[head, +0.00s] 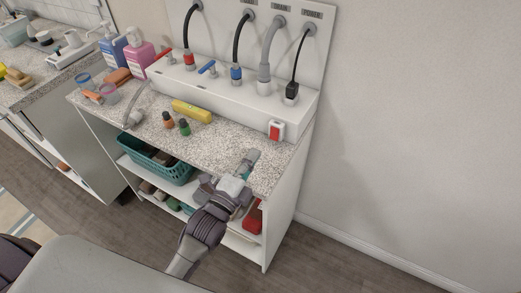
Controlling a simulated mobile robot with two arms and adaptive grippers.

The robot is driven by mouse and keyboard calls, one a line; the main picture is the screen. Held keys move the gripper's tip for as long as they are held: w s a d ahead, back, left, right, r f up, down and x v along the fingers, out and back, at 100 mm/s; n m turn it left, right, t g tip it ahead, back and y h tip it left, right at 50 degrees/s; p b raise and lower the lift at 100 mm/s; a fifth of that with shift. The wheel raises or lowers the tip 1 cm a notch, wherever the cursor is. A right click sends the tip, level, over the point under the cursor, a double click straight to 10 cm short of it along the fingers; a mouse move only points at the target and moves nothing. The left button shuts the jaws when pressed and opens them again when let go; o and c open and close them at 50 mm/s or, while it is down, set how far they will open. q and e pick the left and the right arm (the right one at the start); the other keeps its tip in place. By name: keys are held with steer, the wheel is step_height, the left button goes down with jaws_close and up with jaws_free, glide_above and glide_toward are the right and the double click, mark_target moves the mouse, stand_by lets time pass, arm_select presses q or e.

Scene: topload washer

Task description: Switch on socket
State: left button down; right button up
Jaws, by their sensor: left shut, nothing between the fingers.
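A red rocker switch in a white frame (276,130) sits on the front face of a long white box (230,95), near its right end. A black plug (291,90) stands in the top of the box below the "POWER" label (311,14). My left gripper (251,157) is shut and empty over the front right edge of the speckled countertop, left of and nearer than the switch, apart from it. My right gripper is not in view. Whether the switch is on or off cannot be told.
Red (188,60), blue (236,74) and grey (264,75) hose fittings stand along the box. A teal basket (154,160) is on the shelf below. Right of the cabinet is clear floor.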

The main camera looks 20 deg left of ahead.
arm_select(q)
steer(key=s, duration=0.4)
steer(key=shift+s+a+r, duration=0.15)
steer(key=shift+a+r, duration=0.1)
steer(key=shift+r, duration=0.15)
steer(key=shift+s, duration=0.15)
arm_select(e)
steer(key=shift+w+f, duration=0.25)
arm_select(q)
steer(key=shift+a, duration=0.1)
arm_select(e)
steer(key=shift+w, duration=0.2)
